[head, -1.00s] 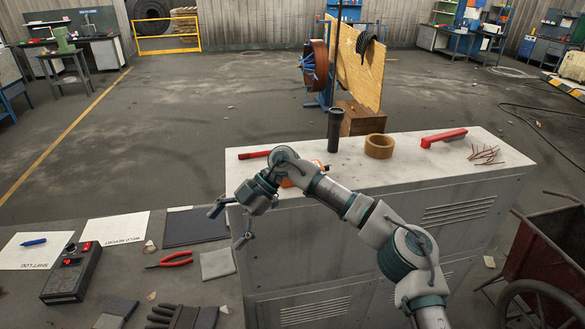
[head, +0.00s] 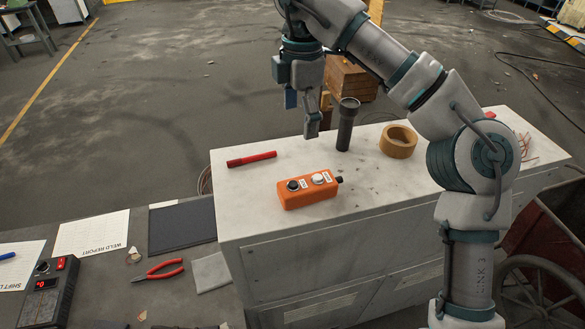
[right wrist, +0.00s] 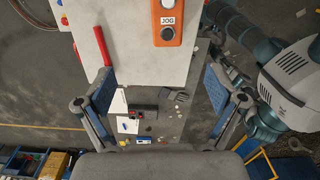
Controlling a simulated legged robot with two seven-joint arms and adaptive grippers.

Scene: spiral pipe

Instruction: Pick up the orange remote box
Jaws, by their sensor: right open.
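The orange remote box (head: 310,197), with a black and a white button on top, lies on the pale top of the grey cabinet (head: 240,216). In the right wrist view the remote box (right wrist: 168,25) shows at the top edge, cut off, with a JOG label. My right gripper (head: 301,110) is open and empty, above the cabinet and behind the remote box in the head view. Its two fingers stand wide apart in the right wrist view (right wrist: 160,92). My left gripper is not in view.
A red marker-like stick (head: 251,159) lies left of the remote box. A dark upright tube (head: 347,125) and a tape roll (head: 398,142) stand behind it. A lower bench on the left holds red-handled pliers (head: 158,270) and a control box (head: 50,290).

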